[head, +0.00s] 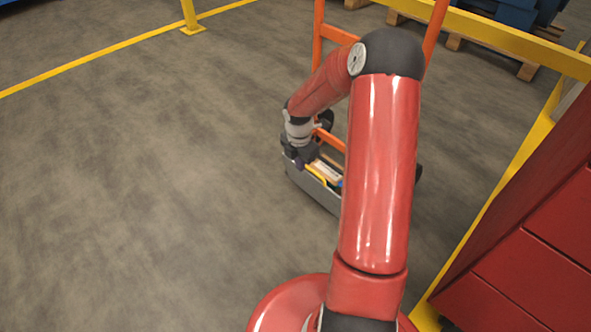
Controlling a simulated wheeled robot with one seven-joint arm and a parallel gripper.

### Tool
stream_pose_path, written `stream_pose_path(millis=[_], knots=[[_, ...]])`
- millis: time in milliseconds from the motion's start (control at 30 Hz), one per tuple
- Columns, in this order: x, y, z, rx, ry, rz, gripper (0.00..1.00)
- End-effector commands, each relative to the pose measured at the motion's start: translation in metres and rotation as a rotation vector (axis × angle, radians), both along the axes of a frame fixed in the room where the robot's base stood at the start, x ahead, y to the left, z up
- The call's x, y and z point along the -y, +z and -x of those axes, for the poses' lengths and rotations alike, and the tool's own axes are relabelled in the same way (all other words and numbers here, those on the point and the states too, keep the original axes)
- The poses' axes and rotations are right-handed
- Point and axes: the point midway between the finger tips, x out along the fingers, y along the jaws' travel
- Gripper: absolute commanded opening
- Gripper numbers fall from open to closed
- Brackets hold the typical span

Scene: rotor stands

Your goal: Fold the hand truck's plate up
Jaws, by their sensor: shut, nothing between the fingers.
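The orange hand truck (333,34) stands upright ahead of me, largely hidden behind my arm. At its foot is a grey panel (312,190), which looks like the plate or the side of a bin on it; I cannot tell which, nor its exact angle. A yellow item (316,173) and a pale item show just behind the panel's upper edge. My gripper (302,163) points down at the left end of this panel, close to its upper edge. It is small and dark here; its fingers look shut and empty. I cannot tell whether it touches the panel.
A red cabinet (535,245) with drawers stands close on the right. A yellow rail (505,38) runs across the upper right, with pallets (455,40) and blue crates behind it. A yellow post (189,15) stands at the upper left. The floor on the left is clear.

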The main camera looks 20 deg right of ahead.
Motion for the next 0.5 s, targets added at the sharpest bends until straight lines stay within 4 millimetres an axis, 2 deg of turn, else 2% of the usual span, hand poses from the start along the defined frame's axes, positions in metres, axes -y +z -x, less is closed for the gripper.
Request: stream_pose_path(millis=[400, 467, 500], knots=[[0.002, -0.089, -0.001, -0.006, -0.003, -0.003, 0.0], [0.005, -0.096, -0.002, -0.003, -0.006, -0.002, 0.0], [0.014, -0.088, -0.006, 0.001, -0.012, -0.001, 0.0]])
